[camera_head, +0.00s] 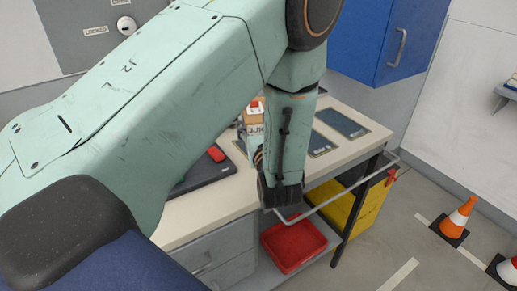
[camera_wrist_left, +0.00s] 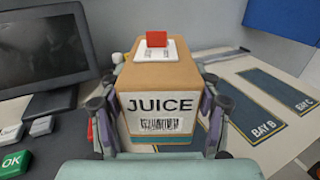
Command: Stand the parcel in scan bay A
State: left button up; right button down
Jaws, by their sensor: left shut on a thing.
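The parcel is a tan carton marked JUICE with a barcode and a red cap on top (camera_wrist_left: 158,75). In the head view only its upper part (camera_head: 256,117) shows behind my arm. My left gripper (camera_wrist_left: 160,92) is shut on it, a finger on each side, and it looks upright. Its base is hidden, so I cannot tell whether it touches the counter. Scan bay A's label is not visible; bay B (camera_wrist_left: 254,115) and bay C (camera_wrist_left: 285,92) lie to the right of the parcel. My right gripper is out of view.
A monitor (camera_wrist_left: 42,58) and a green OK button (camera_wrist_left: 12,162) are left of the parcel. The pale counter (camera_head: 208,203) has a rail at its front. A red tray (camera_head: 293,243) and a yellow bin (camera_head: 352,210) are below. A blue cabinet (camera_head: 378,38) hangs above.

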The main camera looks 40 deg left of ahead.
pick_arm(q)
jog(key=shift+s+d+f, duration=0.1)
jog(key=shift+d+f, duration=0.05)
jog(key=shift+f, duration=0.45)
jog(key=shift+s+d+f, duration=0.1)
jog(key=shift+f, duration=0.45)
jog(key=shift+w+f, duration=0.25)
jog(key=shift+f, duration=0.1)
notch_tip(320, 180, down, 4)
jog(key=shift+w+a+r, duration=0.1)
jog(key=shift+r, duration=0.15)
jog(key=shift+s+f, duration=0.2)
jog(key=shift+f, duration=0.15)
jog(key=shift+w, duration=0.15)
jog(key=o, duration=1)
jog(key=shift+f, duration=0.25)
jog(key=o, duration=0.5)
jog(key=shift+r, duration=0.15)
jog(key=shift+c, duration=0.2)
